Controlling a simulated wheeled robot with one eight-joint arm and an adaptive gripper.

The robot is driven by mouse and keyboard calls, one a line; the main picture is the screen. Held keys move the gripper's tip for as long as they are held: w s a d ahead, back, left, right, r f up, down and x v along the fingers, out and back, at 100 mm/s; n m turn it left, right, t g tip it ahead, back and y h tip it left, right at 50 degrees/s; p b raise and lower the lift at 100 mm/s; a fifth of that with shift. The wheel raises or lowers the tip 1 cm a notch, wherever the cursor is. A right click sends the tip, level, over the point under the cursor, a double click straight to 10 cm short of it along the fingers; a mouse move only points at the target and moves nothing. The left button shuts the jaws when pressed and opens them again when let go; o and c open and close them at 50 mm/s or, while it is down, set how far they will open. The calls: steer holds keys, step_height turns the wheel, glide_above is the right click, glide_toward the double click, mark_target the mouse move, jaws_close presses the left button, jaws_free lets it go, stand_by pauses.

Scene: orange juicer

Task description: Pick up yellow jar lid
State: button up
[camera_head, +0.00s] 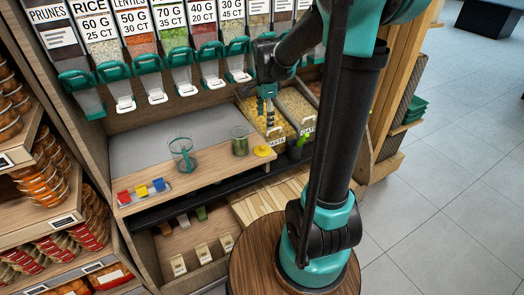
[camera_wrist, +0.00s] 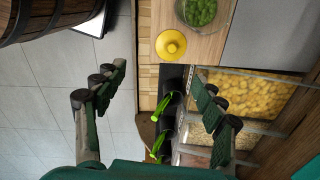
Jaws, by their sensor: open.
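The yellow jar lid (camera_head: 262,151) lies flat near the right end of the wooden counter (camera_head: 215,160), by its front edge. In the wrist view the lid (camera_wrist: 171,44) shows as a round yellow disc with a raised middle, on the wood beyond my fingertips. My gripper (camera_head: 269,118) is above the bins, up and slightly right of the lid in the head view. In the wrist view my gripper (camera_wrist: 158,80) has its fingers wide apart with nothing between them. The lid is apart from both fingers.
A glass jar with green contents (camera_head: 240,142) stands just left of the lid. A clear teal-trimmed container (camera_head: 183,153) and a tray of coloured pieces (camera_head: 145,190) stand farther left. Bins of dry food (camera_head: 296,103) and green-tipped dark handles (camera_wrist: 161,103) are close to my right finger.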

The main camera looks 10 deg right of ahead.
steer(key=w+m, duration=0.2)
steer(key=w, duration=0.1)
glide_above(262, 146)
steer(key=shift+m+g, duration=0.3)
steer(key=shift+m, duration=0.1)
steer(key=f, duration=1.1)
steer(key=shift+s+a+f, duration=0.1)
steer(key=shift+s+f, duration=0.1)
steer(key=shift+f, duration=0.05)
steer(key=shift+w+f, duration=0.15)
steer(key=shift+f, duration=1.2)
steer(key=shift+w+f, duration=0.15)
steer(key=shift+f, duration=1.15)
steer(key=c, duration=1.2)
steer(key=shift+o, duration=0.2)
